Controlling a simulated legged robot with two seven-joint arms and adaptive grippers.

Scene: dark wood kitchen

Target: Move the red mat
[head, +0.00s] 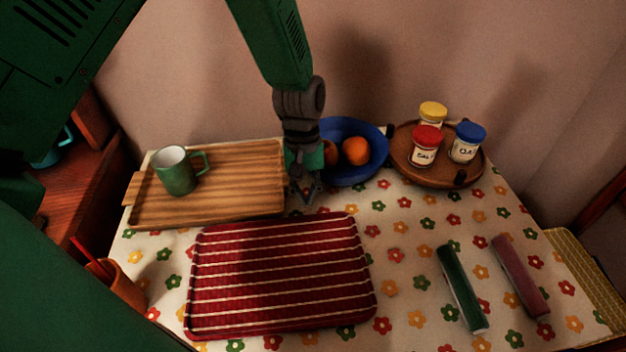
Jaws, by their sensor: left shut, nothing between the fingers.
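The red mat (280,275) with pale stripes lies flat on the flowered tablecloth, in the front middle of the head view. My left gripper (307,196) points down just beyond the mat's far edge, between the wooden tray and the blue bowl. Its fingers are shut with nothing between them. It appears apart from the mat, though its exact height is hard to tell. My right gripper is not in view.
A wooden tray (240,190) with a green mug (178,172) stands behind the mat. A blue bowl (371,172) of fruit and a round brown tray (402,158) with jars stand farther right. Green (461,288) and pink (520,277) bars lie right. An orange pot (124,292) stands left.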

